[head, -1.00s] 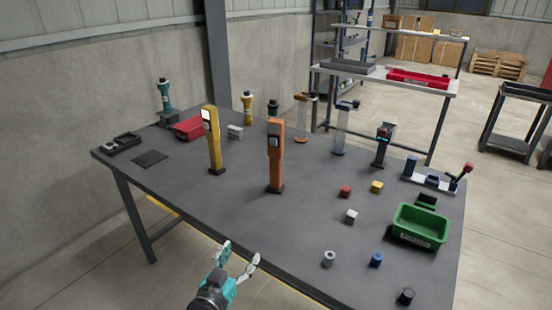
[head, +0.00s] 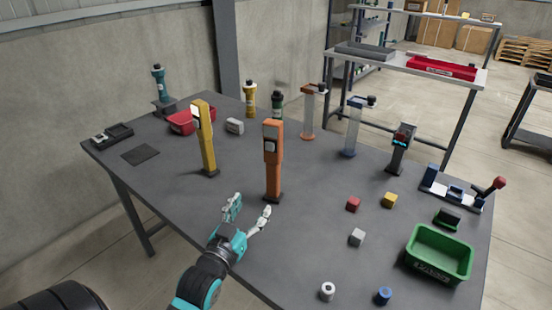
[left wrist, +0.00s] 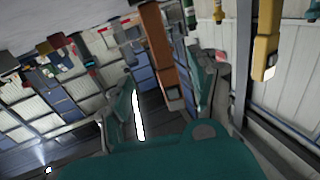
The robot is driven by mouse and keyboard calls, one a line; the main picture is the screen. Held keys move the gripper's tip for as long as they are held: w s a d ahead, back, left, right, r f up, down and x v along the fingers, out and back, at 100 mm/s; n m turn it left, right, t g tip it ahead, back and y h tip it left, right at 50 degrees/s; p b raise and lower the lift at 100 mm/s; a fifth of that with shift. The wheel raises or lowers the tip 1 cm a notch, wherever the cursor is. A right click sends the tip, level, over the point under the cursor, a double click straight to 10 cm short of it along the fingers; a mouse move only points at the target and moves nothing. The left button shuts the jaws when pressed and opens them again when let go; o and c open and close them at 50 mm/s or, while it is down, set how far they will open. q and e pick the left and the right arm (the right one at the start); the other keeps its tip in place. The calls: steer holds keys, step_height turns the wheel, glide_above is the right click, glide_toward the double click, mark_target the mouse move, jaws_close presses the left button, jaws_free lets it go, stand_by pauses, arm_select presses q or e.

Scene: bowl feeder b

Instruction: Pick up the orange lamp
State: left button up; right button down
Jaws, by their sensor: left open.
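The orange lamp (head: 273,160) stands upright on a dark foot near the front edge of the table. In the left wrist view the orange lamp (left wrist: 160,50) shows upside down, in line with the gap between the fingers. My left gripper (head: 252,206) is open and empty, just in front of the lamp's foot in the head view and apart from its post. Its two fingers also show in the left wrist view (left wrist: 168,80), spread on either side of the lamp's line. My right gripper is not in view.
A similar yellow lamp (head: 205,140) stands to the left. A red cube (head: 353,204), a yellow cube (head: 389,200), a grey cube (head: 357,237) and a green bin (head: 438,258) are to the right. Clear tubes on stands (head: 352,128) are behind. The front left tabletop is clear.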

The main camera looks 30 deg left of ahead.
arm_select(q)
glide_toward(271, 177)
steer(key=w, duration=0.2)
steer(key=shift+w+a, duration=0.2)
steer(key=shift+w, duration=0.05)
steer(key=w, duration=0.2)
steer(key=shift+w+a+f, duration=0.1)
steer(key=shift+w+a, duration=0.15)
steer(key=shift+w, duration=0.4)
steer(key=shift+w+a, duration=0.15)
steer(key=shift+w, duration=0.25)
steer(key=w, duration=0.4)
steer(key=shift+a, duration=0.4)
steer(key=shift+w+a, duration=0.1)
steer(key=shift+w, duration=0.3)
steer(key=shift+c, duration=1)
jaws_close()
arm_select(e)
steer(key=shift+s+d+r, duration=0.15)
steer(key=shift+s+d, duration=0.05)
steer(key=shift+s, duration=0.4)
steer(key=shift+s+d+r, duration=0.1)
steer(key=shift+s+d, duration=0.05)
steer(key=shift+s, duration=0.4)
